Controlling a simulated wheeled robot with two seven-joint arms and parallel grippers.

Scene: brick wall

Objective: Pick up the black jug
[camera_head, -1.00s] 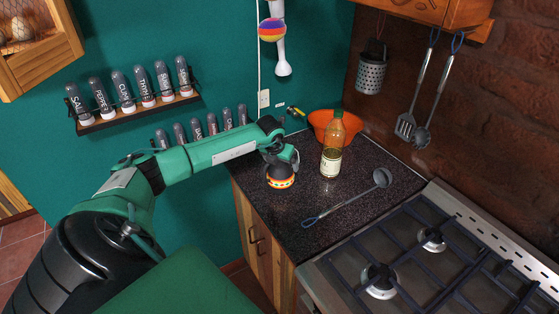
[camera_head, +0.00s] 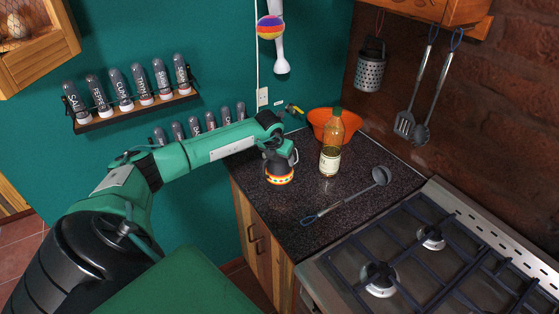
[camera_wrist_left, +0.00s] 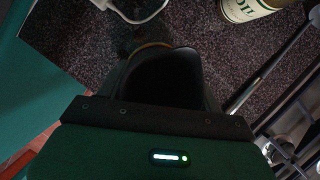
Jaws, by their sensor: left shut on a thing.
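The black jug (camera_head: 279,178) has a red, yellow and green band around its lower part. It is upright at the left end of the dark speckled counter in the head view. My left gripper (camera_head: 281,153) comes down on it from above and is shut on it, covering part of its upper body. In the left wrist view a dark rounded shape, which looks like the jug (camera_wrist_left: 160,78), fills the space right at the gripper. I cannot tell whether its base is clear of the counter. My right gripper is not in view.
An oil bottle (camera_head: 330,150) stands close right of the jug, with an orange bowl (camera_head: 348,120) behind it. A ladle (camera_head: 345,197) lies across the counter in front. The gas stove (camera_head: 425,255) is at the front right. A spice rack (camera_head: 138,107) hangs on the green wall.

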